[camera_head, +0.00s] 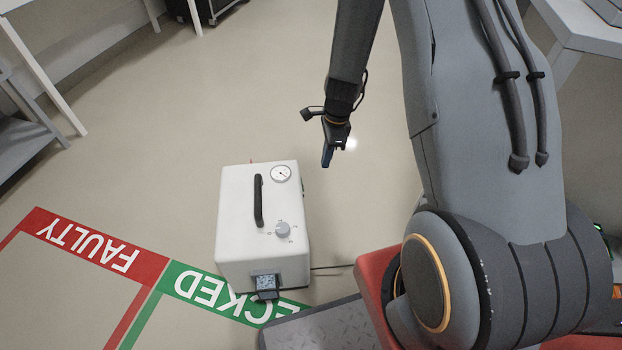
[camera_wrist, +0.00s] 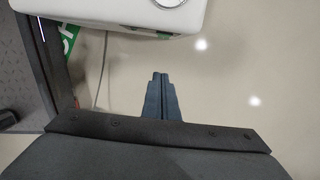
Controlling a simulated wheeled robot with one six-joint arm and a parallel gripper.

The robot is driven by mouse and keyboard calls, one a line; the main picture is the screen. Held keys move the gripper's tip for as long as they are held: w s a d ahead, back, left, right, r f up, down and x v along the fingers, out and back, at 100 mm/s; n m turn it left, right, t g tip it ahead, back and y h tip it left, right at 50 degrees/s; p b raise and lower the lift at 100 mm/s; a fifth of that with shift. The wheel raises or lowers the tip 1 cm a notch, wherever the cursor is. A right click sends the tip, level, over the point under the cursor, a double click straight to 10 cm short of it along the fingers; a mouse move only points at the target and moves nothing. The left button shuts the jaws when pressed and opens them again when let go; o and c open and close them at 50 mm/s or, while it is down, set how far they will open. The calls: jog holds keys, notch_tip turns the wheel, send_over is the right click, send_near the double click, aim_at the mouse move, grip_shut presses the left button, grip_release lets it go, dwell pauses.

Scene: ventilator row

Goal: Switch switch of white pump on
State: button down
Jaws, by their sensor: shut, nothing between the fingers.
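The white pump (camera_head: 240,210) stands on the floor, left of my arm in the head view. Its top carries a black handle, a round gauge and a grey knob. A dark blocky part sits low on its near face. I cannot tell a switch clearly; a small part shows on its right edge. In the wrist view the pump (camera_wrist: 130,12) shows only as a strip at the top. My gripper (camera_head: 327,160) is shut and empty, beyond and to the right of the pump, apart from it. Its closed fingers (camera_wrist: 160,85) point toward the pump's side in the wrist view.
Red FAULTY (camera_head: 90,247) and green (camera_head: 200,290) floor markings lie at the left and under the pump. A thin cable (camera_head: 332,267) runs right from the pump. A table (camera_head: 40,65) stands at the upper left, another (camera_head: 590,25) at the upper right. Floor beyond the pump is clear.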

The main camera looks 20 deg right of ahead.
jog(key=a+f+b, duration=0.5)
jog(key=f, duration=0.5)
jog(key=shift+w+f, duration=0.15)
jog(key=shift+w, duration=0.3)
jog(key=shift+a, duration=0.1)
jog(key=shift+a+f+p, duration=0.1)
jog(key=shift+a+p, duration=0.1)
jog(key=shift+p, duration=0.35)
